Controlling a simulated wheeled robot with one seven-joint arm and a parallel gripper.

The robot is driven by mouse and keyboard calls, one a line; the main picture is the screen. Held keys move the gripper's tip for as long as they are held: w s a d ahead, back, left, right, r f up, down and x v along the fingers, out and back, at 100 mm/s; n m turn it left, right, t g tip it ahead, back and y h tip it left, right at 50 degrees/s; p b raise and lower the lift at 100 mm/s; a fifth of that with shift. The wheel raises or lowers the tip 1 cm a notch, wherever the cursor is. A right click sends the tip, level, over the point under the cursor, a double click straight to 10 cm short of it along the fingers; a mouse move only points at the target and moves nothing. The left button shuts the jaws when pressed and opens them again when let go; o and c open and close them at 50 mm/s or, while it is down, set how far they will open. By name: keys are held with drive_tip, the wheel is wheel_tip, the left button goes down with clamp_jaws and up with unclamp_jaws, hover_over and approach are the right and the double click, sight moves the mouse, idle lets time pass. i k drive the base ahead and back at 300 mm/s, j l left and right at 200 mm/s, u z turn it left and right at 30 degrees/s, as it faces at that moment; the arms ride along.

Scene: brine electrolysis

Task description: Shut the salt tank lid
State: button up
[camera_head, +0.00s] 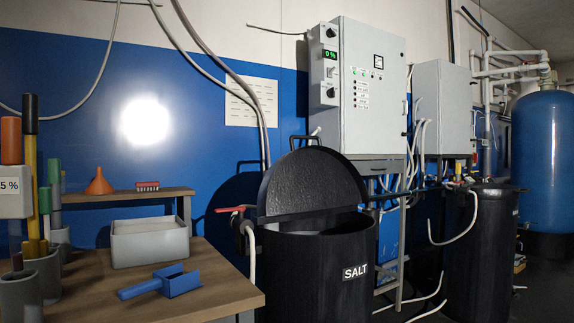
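The salt tank (318,278) is a black drum labelled SALT, standing in the middle of the view to the right of the table. Its lid (313,186) stands raised over the tank, a black half-disc with a handle (306,141) at its top edge. The front of the tank's mouth is uncovered and shows a dark opening. A red-handled valve (236,209) is at the tank's left side. My gripper is not seen in this view.
A wooden table (215,286) at the lower left holds a blue scoop (165,282), a grey bin (150,243) and tool holders. A grey control cabinet (368,95) hangs behind the tank. A second black tank (478,250) and a blue vessel (544,160) stand right.

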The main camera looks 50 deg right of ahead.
sight(307, 178)
drive_tip(key=j+z, duration=0.1)
drive_tip(key=z, duration=0.3)
drive_tip(key=j+z, duration=0.1)
drive_tip(key=z, duration=0.3)
drive_tip(key=i+j+z, duration=0.1)
drive_tip(key=z, duration=0.3)
drive_tip(key=j+z, duration=0.15)
drive_tip(key=z, duration=0.25)
